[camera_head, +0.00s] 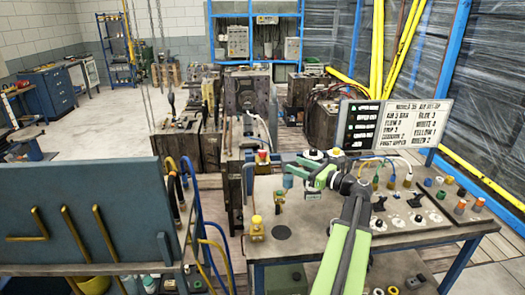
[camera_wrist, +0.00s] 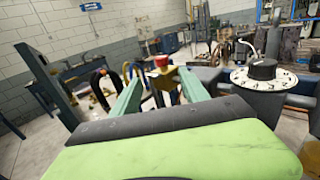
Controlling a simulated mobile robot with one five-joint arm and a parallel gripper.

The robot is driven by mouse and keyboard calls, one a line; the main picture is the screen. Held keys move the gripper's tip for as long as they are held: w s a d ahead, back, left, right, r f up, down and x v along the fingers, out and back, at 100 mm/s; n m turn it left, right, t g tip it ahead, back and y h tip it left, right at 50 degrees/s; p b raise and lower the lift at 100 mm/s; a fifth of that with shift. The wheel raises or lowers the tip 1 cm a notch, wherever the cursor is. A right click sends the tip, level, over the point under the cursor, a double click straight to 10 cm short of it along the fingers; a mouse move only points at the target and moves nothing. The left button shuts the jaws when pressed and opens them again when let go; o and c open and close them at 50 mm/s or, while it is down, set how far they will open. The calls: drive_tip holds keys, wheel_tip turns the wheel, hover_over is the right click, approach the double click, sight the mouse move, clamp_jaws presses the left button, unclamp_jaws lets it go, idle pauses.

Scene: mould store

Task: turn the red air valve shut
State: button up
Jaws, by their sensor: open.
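A red knob on a yellow body (camera_head: 262,157) stands at the far left edge of the workbench in the head view. It also shows in the wrist view (camera_wrist: 160,62). I cannot tell for sure that it is the air valve. My gripper (camera_wrist: 160,80) is open, with its two teal fingers apart and nothing between them. The red knob appears between and beyond the fingertips, apart from them. In the head view my green arm reaches over the bench towards the knob, and its finger ends are hard to make out.
A black knob on a white dial (camera_wrist: 262,70) stands close on the right in the wrist view. The bench (camera_head: 300,235) carries a yellow-topped fitting (camera_head: 257,228), hose connectors and a sign (camera_head: 398,124). A blue panel (camera_head: 90,215) with hoses stands at left.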

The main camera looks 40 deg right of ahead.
sight(262, 151)
drive_tip(key=w, duration=0.5)
drive_tip(key=w+a, duration=0.1)
drive_tip(key=w, duration=1.1)
drive_tip(key=shift+a, duration=0.25)
drive_tip(key=shift+c, duration=0.4)
